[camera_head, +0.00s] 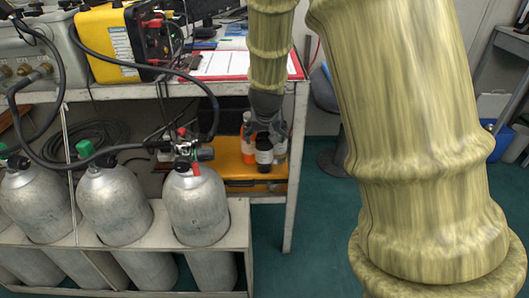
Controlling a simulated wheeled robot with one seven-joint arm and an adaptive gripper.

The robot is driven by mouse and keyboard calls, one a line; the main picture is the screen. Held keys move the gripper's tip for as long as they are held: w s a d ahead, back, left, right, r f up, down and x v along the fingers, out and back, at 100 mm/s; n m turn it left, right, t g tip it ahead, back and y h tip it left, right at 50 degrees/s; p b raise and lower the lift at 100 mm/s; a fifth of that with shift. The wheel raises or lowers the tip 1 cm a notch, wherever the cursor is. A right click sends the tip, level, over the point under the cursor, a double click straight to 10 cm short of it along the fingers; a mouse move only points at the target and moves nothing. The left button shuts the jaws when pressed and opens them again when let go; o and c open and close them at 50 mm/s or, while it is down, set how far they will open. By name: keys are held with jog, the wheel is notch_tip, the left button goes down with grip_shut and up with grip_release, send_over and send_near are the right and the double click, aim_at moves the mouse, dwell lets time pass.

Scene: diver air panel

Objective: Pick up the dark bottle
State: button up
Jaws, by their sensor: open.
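The dark bottle (264,154) has a black body with a pale band near its top. It stands upright on the yellow-orange lower shelf (236,170) of the workbench. My gripper (265,134) points down from above, open, with its fingers at the bottle's upper part. I cannot tell whether the fingers touch the bottle. The top of the bottle is partly hidden by the gripper.
An orange bottle (247,145) stands close on the left, and a pale bottle (280,152) close on the right. The bench top (125,90) overhangs the shelf. Grey gas cylinders (196,205) with hoses stand in front at the left.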

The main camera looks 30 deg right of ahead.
aim_at(265, 136)
jog(key=b+x, duration=0.2)
jog(key=x, duration=0.3)
jog(key=shift+w+d+f, duration=0.1)
jog(key=shift+w+d, duration=0.05)
jog(key=shift+d, duration=0.05)
grip_shut()
